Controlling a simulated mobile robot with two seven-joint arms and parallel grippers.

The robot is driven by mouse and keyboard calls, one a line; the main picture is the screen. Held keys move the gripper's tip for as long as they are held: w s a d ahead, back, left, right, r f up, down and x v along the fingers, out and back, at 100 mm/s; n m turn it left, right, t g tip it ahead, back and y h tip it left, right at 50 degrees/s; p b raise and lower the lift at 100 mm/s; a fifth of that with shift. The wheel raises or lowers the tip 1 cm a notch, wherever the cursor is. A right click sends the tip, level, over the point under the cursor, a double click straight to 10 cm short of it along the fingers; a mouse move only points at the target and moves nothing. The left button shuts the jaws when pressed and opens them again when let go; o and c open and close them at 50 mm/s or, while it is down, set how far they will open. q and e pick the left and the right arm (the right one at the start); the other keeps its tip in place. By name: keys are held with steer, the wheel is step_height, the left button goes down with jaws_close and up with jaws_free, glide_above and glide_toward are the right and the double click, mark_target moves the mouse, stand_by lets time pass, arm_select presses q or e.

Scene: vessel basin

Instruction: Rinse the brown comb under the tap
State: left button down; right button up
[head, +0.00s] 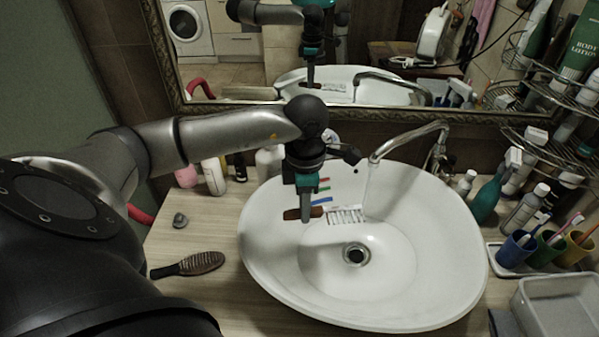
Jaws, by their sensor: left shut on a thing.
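My left gripper (305,213) points down over the left part of the white basin (262,250). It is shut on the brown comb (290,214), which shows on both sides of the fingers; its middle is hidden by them. The comb lies roughly level, to the left of the tap (405,139). A pale stream of water (371,182) falls from the spout, right of the comb and apart from its visible brown part. My right gripper is not in view.
A brown hairbrush (190,264) lies on the counter left of the basin. Bottles (214,175) stand behind it. Cups with toothbrushes (517,250), a green bottle (486,198) and a grey bin (560,305) crowd the right side. A mirror (225,70) hangs behind.

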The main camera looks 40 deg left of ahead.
arm_select(q)
steer(key=w+a+f+b, duration=0.2)
steer(key=w+b, duration=0.3)
steer(key=w, duration=0.3)
steer(key=shift+w+a, duration=0.4)
steer(key=shift+a, duration=0.05)
steer(key=shift+d, duration=0.15)
stand_by(0.3)
steer(key=shift+w+d, duration=0.2)
steer(key=shift+d, duration=0.25)
steer(key=shift+a, duration=0.15)
steer(key=shift+s+a, duration=0.2)
steer(key=shift+a, duration=0.25)
